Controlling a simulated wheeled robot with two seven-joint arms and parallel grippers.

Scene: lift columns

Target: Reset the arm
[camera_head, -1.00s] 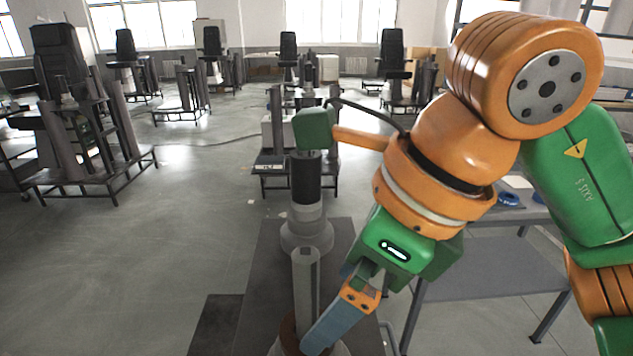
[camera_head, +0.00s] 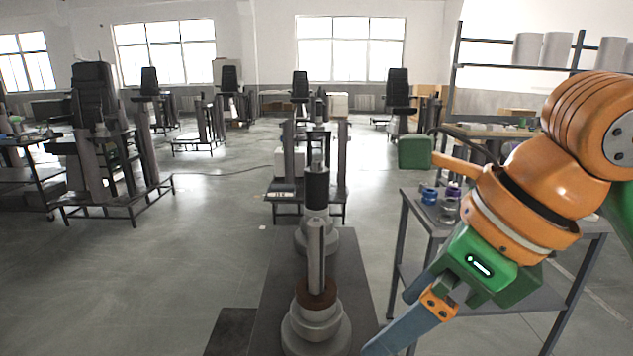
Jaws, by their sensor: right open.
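My right arm comes in from the right, orange and green. Its gripper (camera_head: 385,335) points down and to the left, with blue-grey fingers apart from the column. The gripper is open, and nothing shows between its fingers; the lower fingertip area is near the bottom edge. A grey lift column (camera_head: 316,258) with a brown ring at its foot stands upright on a dark base plate in front of me, to the left of the gripper. A second column with a black sleeve (camera_head: 316,187) stands behind it. My left gripper is not in view.
A grey table (camera_head: 412,208) with small blue and metal parts (camera_head: 430,194) stands behind my right arm. A shelf rack (camera_head: 520,66) is at the back right. Black chairs on stands (camera_head: 92,95) fill the background.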

